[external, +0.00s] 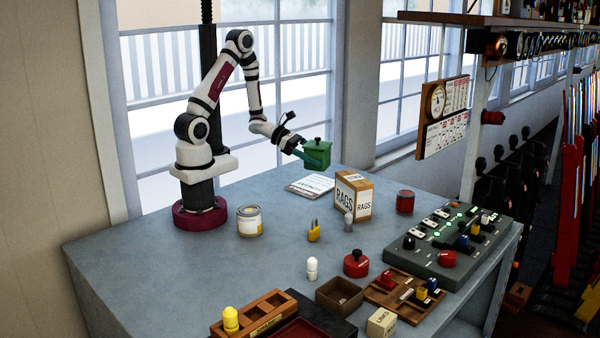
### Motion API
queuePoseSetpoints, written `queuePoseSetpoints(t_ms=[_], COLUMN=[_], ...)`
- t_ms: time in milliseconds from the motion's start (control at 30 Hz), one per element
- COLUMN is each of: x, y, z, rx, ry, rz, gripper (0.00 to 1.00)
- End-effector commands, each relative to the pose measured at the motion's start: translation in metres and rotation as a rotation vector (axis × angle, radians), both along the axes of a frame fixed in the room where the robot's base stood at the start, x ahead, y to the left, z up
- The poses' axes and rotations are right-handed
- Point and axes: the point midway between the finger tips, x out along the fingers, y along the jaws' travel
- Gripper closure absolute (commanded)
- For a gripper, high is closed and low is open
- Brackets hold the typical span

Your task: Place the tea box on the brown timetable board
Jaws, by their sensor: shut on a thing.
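A green box with a dark knob on its lid, apparently the tea box (319,152), is held roughly upright in my gripper (308,156). My gripper is shut on it, and its fingertips are partly hidden against the box. The box appears to hang above the back of the table. A flat board with a white printed sheet (312,188) lies on the table just below it; it may be the timetable board, but little brown shows on it. A brown wooden board with a dial and printed sheets (444,114) is mounted upright at the right.
A rags box (353,196) stands just right of the flat board. A red tin (405,202), a yellow padlock (314,232) and a cream tin (249,221) stand nearby. A switch panel (447,245) fills the right side. The table's left part is clear.

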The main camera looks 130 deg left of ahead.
Motion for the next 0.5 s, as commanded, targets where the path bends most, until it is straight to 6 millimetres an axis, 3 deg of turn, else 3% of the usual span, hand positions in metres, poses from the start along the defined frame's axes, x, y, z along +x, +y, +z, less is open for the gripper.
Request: queuePoseSetpoints(t_ms=[167, 500], x=[-0.011, -0.078], y=[0.011, 0.073], z=[-0.009, -0.064], rx=[0.0, 0.002], ry=[-0.001, 0.0], rz=[0.005, 0.001], gripper=[0.89, 0.89])
